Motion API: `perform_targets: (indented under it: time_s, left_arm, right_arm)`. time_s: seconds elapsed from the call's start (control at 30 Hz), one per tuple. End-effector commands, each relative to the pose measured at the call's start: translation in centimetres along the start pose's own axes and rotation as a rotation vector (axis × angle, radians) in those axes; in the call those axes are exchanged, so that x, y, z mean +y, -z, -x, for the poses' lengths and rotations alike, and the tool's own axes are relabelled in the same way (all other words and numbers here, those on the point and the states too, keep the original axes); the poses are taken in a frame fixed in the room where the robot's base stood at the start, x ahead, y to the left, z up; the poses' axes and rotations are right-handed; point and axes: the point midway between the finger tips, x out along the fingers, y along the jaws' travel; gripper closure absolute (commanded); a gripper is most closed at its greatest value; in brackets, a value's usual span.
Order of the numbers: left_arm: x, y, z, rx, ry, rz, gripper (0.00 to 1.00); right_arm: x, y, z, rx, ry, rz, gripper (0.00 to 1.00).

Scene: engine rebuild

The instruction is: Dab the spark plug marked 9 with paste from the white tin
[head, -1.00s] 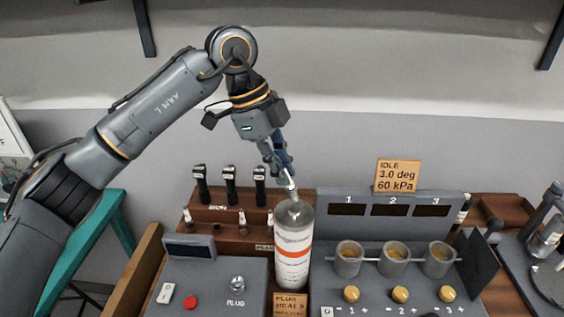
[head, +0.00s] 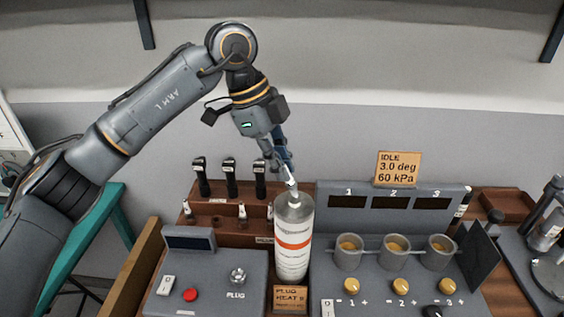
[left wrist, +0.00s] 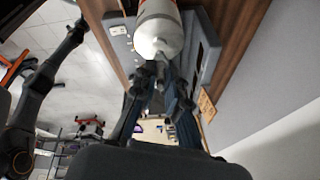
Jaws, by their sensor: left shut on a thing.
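My left gripper (head: 287,172) points down from the upper left, with its fingers shut on a small pale spark plug (head: 292,184). Any mark on the plug is too small to read. Its lower end is at the top of a tall white tin (head: 292,258) with an orange band; I cannot tell whether they touch. In the left wrist view the tin (left wrist: 158,25) is just beyond the fingertips (left wrist: 162,72), and the plug is mostly hidden. My right gripper is not in view.
Behind the tin stands a brown rack (head: 225,193) with black-topped parts and several plugs. A grey box (head: 210,282) with a red button is at left. A grey console (head: 390,270) with three cups is close at right. A plug sign (head: 290,300) stands in front.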

Motion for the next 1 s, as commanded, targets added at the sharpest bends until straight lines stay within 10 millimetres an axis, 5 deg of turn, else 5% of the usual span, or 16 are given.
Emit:
perform_targets:
  time_s: [1.0]
  left_arm:
    - [0.12,-0.29,-0.86,0.000,0.000,0.000,1.00]
  right_arm:
    - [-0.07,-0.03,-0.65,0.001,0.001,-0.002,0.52]
